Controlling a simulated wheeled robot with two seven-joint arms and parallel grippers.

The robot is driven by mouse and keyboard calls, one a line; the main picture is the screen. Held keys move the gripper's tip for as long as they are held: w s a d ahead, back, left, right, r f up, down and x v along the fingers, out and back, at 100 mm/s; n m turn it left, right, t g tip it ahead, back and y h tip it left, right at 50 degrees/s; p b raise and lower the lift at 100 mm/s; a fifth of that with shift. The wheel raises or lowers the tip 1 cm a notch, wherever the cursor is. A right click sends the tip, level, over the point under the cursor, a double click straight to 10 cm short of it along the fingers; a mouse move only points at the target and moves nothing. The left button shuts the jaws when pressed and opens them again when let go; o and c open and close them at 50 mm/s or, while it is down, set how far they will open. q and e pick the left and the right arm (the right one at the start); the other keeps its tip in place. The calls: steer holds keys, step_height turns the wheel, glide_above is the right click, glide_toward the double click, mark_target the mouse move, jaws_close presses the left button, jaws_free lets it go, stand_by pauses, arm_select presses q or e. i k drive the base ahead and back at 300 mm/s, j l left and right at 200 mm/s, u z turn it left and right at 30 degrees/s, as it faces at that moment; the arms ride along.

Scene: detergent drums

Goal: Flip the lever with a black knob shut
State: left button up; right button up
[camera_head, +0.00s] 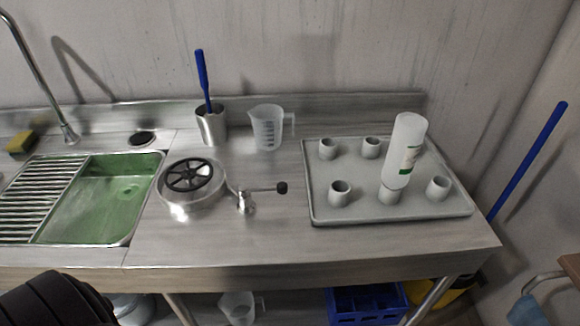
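The lever with a black knob (282,187) is a thin metal rod lying about level, pointing right over the steel counter. Its other end meets a small shiny metal fitting (246,204) that stands on the right side of a round steel vessel (192,205). A black spoked wheel (189,175) sits on top of that vessel. Neither of my grippers is in view. A dark rounded part at the bottom left looks like part of my arm. Nothing touches the lever.
A grey tray (318,216) with several cups and a white bottle (405,150) stands right of the lever. A measuring jug (268,130) and a steel cup with a blue-handled brush (211,125) stand behind. A green sink (105,205) is left. The counter front is clear.

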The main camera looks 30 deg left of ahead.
mark_target(244, 190)
steer(key=k+u, duration=0.1)
steer(key=u, duration=1)
